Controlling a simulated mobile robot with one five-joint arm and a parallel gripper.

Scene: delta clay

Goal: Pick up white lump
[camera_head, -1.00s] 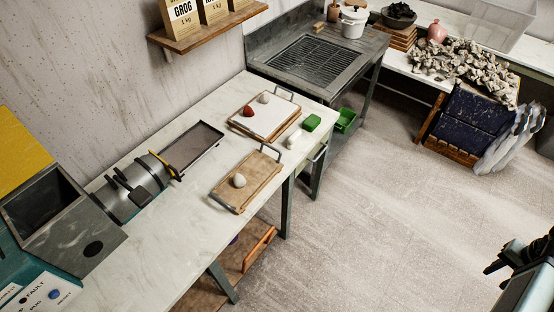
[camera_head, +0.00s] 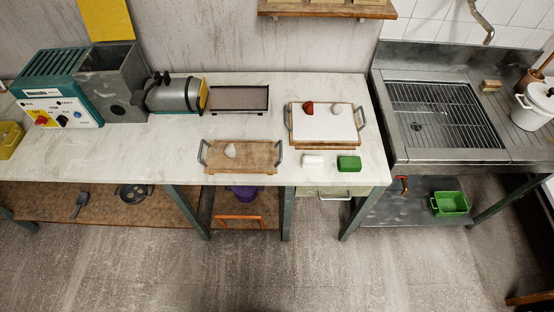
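A small whitish lump (camera_head: 230,150) sits on a wooden tray (camera_head: 262,157) with grey metal handles, near the front edge of the light worktop. A second, greyer-white lump (camera_head: 336,108) lies on a white-topped board (camera_head: 322,127) further right, beside a red lump (camera_head: 308,108). A white block (camera_head: 313,160) lies in front of that board, next to a green block (camera_head: 349,163). My gripper is not in view.
A teal machine (camera_head: 62,92) with a grey hopper and barrel fills the worktop's left. An empty dark tray (camera_head: 239,99) is behind the wooden tray. A metal sink unit (camera_head: 450,110) stands right. The floor (camera_head: 300,270) in front is clear.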

